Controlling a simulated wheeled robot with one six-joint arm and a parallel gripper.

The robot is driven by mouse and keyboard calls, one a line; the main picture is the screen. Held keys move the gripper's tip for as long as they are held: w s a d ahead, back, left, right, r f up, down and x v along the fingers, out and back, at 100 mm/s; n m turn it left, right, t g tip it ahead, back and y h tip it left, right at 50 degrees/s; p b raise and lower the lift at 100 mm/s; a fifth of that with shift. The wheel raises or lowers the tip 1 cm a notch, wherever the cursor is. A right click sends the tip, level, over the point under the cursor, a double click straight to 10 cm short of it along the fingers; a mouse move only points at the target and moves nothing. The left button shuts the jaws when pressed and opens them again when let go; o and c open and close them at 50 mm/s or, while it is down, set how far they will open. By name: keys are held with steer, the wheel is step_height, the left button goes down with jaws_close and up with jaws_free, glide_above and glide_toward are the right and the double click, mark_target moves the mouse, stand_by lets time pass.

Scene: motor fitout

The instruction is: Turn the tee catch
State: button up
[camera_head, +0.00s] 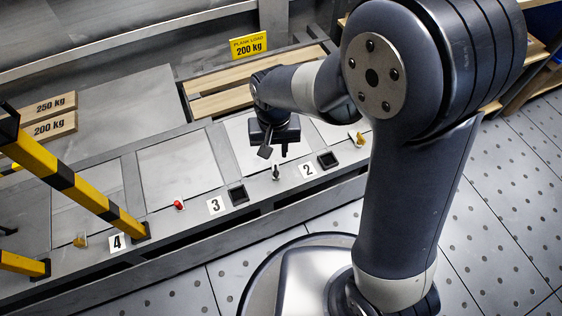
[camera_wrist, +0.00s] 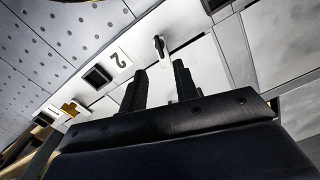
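A small dark and metallic catch (camera_head: 276,172) stands on the grey rail between the number 3 and number 2 labels; it looks like the tee catch. In the wrist view the catch (camera_wrist: 160,47) is ahead of the fingertips, roughly in line with the gap between them. My gripper (camera_head: 274,152) is just above and behind the catch in the head view, apart from it. In the wrist view my gripper (camera_wrist: 160,77) shows two dark fingers spread with nothing between them.
A red-knobbed catch (camera_head: 179,204) and yellow catches (camera_head: 357,138) (camera_head: 80,240) sit along the same rail. Dark square sockets (camera_head: 237,193) (camera_head: 327,160) flank the middle catch. Yellow-black posts (camera_head: 75,185) rise at left. Wooden planks (camera_head: 222,99) lie behind my gripper.

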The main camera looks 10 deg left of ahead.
mark_target(276, 170)
step_height(276, 170, down, 9)
steer(key=b, duration=0.3)
steer(key=shift+r, duration=0.2)
steer(key=shift+c, duration=0.6)
jaws_close()
